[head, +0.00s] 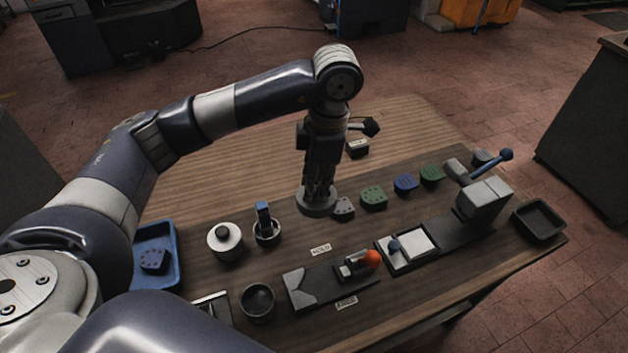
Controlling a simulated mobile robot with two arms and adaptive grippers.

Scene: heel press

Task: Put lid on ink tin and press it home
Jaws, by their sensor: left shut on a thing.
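My left gripper (318,188) points straight down over the middle of the table. It is shut on a round grey lid (314,208) at its fingertips. I cannot tell whether the lid hangs just above the table or rests on something beneath it. An open dark round tin (258,302) stands at the front left, apart from the gripper. Which of these is the ink tin is not certain from this view. My right gripper is out of view.
A cup with a blue-handled tool (265,231) stands near the gripper. Green pads (373,198) and a blue pad (405,182) lie to the right. A press with a blue lever (484,198) and a black tray (540,219) are farther right. A blue tray (172,232) is left.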

